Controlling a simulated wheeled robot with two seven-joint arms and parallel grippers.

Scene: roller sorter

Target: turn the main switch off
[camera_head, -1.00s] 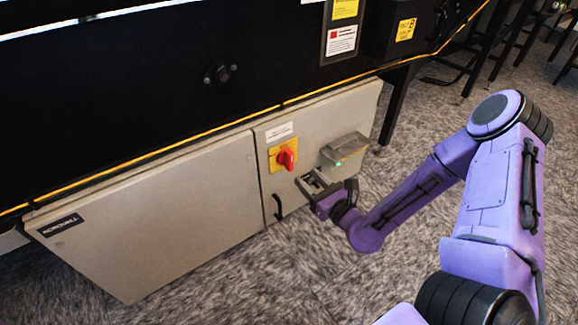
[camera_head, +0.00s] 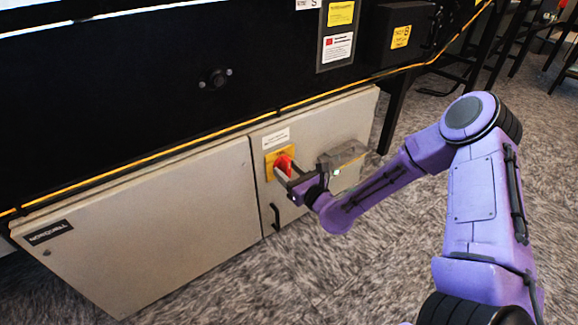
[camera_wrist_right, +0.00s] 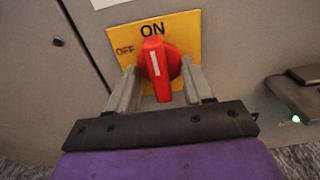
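The main switch is a red rotary knob (camera_head: 283,165) on a yellow plate (camera_head: 270,167) on the grey cabinet door. In the right wrist view the knob (camera_wrist_right: 159,65) has a white mark pointing up toward "ON"; "OFF" is printed at the plate's left. My right gripper (camera_head: 288,178) is at the switch. In the right wrist view its two fingers (camera_wrist_right: 160,88) are apart, one on each side of the knob, with visible gaps; I see no clear contact. My left gripper is not in view.
A grey box with a small green light (camera_head: 343,158) juts from the cabinet right of the switch, close to my right gripper. A black door handle (camera_head: 275,216) is below the switch. The carpet floor (camera_head: 400,240) in front is clear.

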